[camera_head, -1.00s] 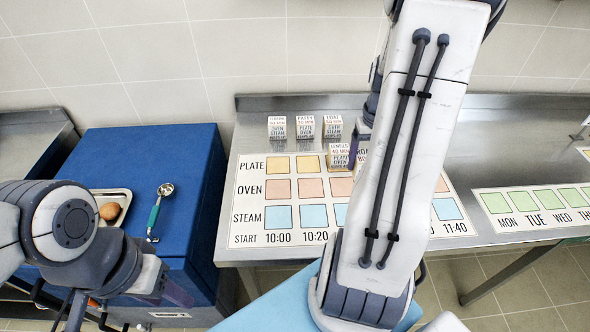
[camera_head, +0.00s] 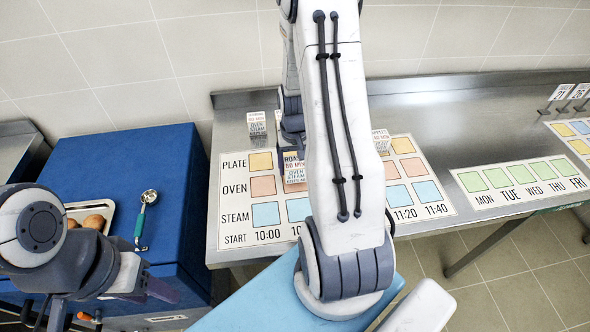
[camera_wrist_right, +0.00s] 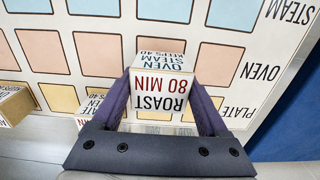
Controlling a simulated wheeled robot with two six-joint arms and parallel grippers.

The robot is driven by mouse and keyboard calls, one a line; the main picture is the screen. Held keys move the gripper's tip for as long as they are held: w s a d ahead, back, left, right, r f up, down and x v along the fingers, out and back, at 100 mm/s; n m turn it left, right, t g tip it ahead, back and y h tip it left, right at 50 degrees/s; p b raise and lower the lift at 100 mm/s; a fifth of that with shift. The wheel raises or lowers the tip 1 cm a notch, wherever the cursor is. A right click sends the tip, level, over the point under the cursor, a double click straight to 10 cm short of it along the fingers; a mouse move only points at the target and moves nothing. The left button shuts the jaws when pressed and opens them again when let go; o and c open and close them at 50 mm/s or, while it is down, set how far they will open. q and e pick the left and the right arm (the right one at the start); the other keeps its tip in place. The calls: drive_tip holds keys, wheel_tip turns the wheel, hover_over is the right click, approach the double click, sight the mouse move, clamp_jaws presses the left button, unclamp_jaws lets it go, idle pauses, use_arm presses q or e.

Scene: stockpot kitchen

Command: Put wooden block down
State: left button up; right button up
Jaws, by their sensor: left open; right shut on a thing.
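The wooden block (camera_head: 294,173), printed ROAST 80 MIN, is in the right gripper over the 10:20 column of the schedule chart (camera_head: 228,200). In the right wrist view the right gripper (camera_wrist_right: 163,88) has its two purple fingers shut on the sides of the block (camera_wrist_right: 158,92), label face toward the camera. I cannot tell whether the block touches the chart. My right forearm hides much of the chart's middle in the head view. The left gripper (camera_head: 163,290) is open and empty at lower left, by the blue cabinet.
Other labelled blocks stand behind the chart (camera_head: 257,123) and near its right part (camera_head: 381,140); two show left of my gripper in the wrist view (camera_wrist_right: 14,106) (camera_wrist_right: 90,106). A weekday strip (camera_head: 520,180) lies to the right. A scoop (camera_head: 144,215) and a tray lie on the blue cabinet (camera_head: 175,165).

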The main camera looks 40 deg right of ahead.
drive_tip(key=shift+f, duration=1.25)
drive_tip(key=shift+f, duration=0.2)
drive_tip(key=o, duration=1.4)
drive_tip(key=shift+r, duration=0.1)
